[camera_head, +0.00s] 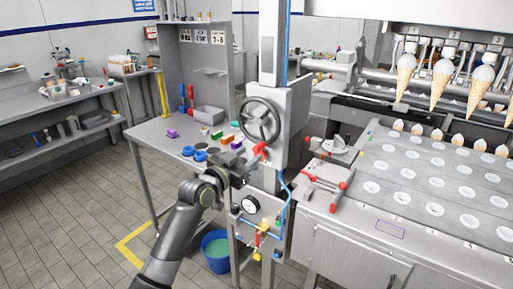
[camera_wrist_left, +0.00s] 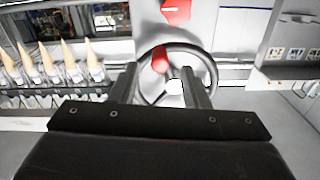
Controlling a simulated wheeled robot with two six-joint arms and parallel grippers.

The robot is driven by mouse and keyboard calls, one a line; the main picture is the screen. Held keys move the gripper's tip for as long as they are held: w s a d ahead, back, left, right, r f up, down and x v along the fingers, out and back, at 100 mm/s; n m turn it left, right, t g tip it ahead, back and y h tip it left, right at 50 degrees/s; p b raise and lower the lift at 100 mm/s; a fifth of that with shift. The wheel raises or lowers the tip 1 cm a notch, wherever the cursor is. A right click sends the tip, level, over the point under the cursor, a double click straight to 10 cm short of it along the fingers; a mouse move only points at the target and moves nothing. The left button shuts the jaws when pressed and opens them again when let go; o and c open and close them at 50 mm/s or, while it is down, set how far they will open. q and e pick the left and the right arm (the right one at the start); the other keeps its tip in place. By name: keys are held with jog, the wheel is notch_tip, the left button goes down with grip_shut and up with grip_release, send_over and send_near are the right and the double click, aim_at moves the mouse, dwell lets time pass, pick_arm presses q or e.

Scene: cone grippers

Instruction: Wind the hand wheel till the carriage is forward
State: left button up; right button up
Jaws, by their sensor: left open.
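The dark hand wheel (camera_head: 261,121) stands upright on the front of a pale machine column, with its red handle (camera_head: 260,148) at the bottom of the rim. My left gripper (camera_head: 243,164) is open, just below and in front of the wheel. In the left wrist view, the red handle (camera_wrist_left: 159,59) shows between the two spread fingers (camera_wrist_left: 159,70), with the wheel (camera_wrist_left: 208,66) behind. I cannot tell whether a finger touches the handle. A row of cone grippers holding cones (camera_head: 441,80) hangs at the upper right; it seems to belong to the carriage. My right gripper is out of view.
A tray bed with round holes (camera_head: 435,210) fills the right. Red-handled clamps (camera_head: 325,182) sit beside the column. A gauge (camera_head: 250,204) and blue hose are below the wheel. A bench (camera_head: 165,150) with small coloured parts stands left; a blue bucket (camera_head: 216,252) is on the floor.

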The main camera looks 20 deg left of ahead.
aim_at(255, 151)
pick_arm(q)
jog(key=shift+p+x, duration=0.3)
jog(key=shift+x, duration=2.25)
jog(key=shift+c, duration=0.4)
grip_shut()
